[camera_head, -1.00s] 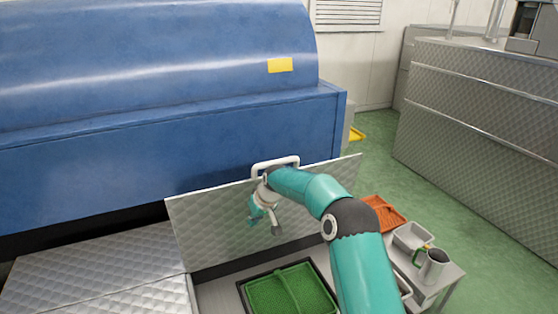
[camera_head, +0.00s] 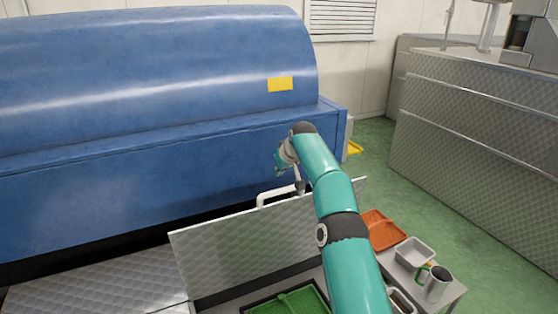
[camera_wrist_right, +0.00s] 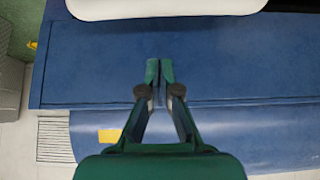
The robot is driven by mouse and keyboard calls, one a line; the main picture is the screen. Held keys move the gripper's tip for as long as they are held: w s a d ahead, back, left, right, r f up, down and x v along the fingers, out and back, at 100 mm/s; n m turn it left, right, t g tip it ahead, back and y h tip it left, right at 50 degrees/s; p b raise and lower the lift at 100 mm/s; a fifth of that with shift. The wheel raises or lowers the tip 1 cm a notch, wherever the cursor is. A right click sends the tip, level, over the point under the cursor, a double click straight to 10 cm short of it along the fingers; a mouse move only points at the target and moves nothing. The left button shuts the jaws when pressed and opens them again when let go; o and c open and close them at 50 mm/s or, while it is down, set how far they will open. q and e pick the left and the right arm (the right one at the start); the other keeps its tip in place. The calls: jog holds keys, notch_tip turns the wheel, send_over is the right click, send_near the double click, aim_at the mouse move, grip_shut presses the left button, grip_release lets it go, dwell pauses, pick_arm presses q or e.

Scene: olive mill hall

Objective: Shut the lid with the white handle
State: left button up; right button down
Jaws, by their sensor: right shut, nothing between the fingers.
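The quilted metal lid (camera_head: 250,255) stands raised and tilted along the back of its opening in the head view. The white handle (camera_head: 264,198) is on its upper edge. A large white bar, which looks like the handle (camera_wrist_right: 165,8), crosses the top of the right wrist view. My right gripper (camera_head: 280,162) is above the handle, in front of the blue machine. In the wrist view its fingertips (camera_wrist_right: 160,72) are together and empty, apart from the white bar. My arm covers the lid's right part. My left gripper is not in view.
The blue machine (camera_head: 110,195) is close behind the lid. A green tray (camera_head: 290,302) lies in the opening below. On the right are an orange tray (camera_head: 383,230), a grey tub (camera_head: 414,252) and a metal jug (camera_head: 435,284). Quilted metal covers (camera_head: 95,285) lie flat at the left.

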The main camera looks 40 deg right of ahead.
jog(key=shift+s+a+f+b, duration=0.2)
jog(key=shift+s+f+b, duration=0.35)
jog(key=shift+f, duration=0.25)
jog(key=shift+s+a+f+b, duration=0.15)
jog(key=shift+s+f+b, duration=0.4)
jog(key=shift+f, duration=0.25)
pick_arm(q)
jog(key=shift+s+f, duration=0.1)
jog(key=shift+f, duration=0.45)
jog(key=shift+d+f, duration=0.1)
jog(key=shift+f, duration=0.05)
pick_arm(e)
jog(key=shift+a+f, duration=0.1)
